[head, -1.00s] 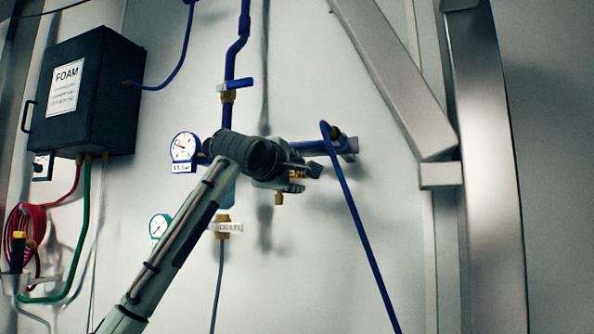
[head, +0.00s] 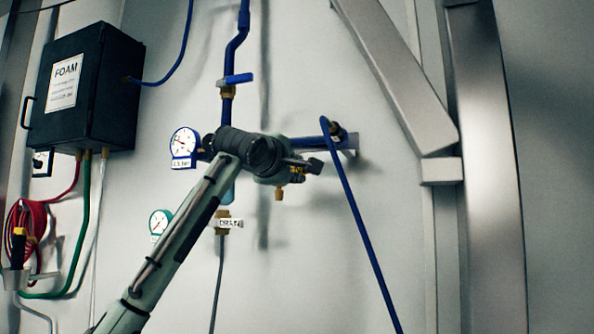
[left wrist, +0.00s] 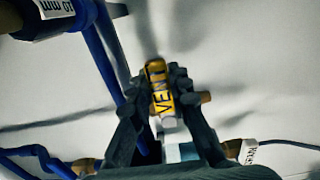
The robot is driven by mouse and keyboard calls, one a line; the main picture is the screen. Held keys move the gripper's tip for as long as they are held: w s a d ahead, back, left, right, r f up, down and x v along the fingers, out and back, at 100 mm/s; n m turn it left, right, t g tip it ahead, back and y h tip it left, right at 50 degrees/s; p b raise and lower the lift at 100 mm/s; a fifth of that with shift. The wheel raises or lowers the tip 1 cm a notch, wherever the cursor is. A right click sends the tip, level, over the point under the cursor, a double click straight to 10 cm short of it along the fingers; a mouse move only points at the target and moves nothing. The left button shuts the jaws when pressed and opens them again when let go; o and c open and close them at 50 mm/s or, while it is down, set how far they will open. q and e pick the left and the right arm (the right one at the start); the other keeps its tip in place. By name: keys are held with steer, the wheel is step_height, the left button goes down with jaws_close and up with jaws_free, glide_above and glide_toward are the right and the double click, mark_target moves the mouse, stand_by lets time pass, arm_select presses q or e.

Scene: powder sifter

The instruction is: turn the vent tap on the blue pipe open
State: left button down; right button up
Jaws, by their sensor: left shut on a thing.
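The vent tap has a yellow handle lettered VENT (left wrist: 160,88), seen in the left wrist view between my left fingers. In the head view only a small yellow patch of it (head: 297,177) shows behind my gripper. My left gripper (left wrist: 160,95) is shut on this handle; in the head view the gripper (head: 305,168) is seen side-on in front of the blue pipe (head: 306,143). A brass stub (head: 279,193) hangs below the gripper. My own wrist hides most of the tap body, and its open or closed position is unclear. My right gripper is not in view.
A blue-handled valve (head: 236,79) sits on the vertical pipe above. A white gauge (head: 184,144) is left of my wrist, and a green-rimmed gauge (head: 159,224) lies lower. A blue hose (head: 362,226) hangs close on the right. A metal brace (head: 397,80) runs upper right.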

arm_select(q)
steer(key=r+n, duration=0.1)
steer(key=n, duration=0.2)
steer(key=shift+r+n, duration=0.35)
steer(key=shift+n, duration=0.05)
steer(key=shift+w+a+r+n, duration=0.1)
steer(key=shift+a+r+n, duration=0.2)
steer(key=shift+n, duration=0.5)
steer(key=shift+w+a+r+n, duration=0.1)
steer(key=shift+r+n, duration=0.25)
steer(key=shift+n, duration=0.45)
steer(key=c, duration=1.4)
jaws_free()
steer(key=shift+a+r, duration=0.1)
steer(key=shift+r, duration=0.05)
steer(key=v, duration=1.2)
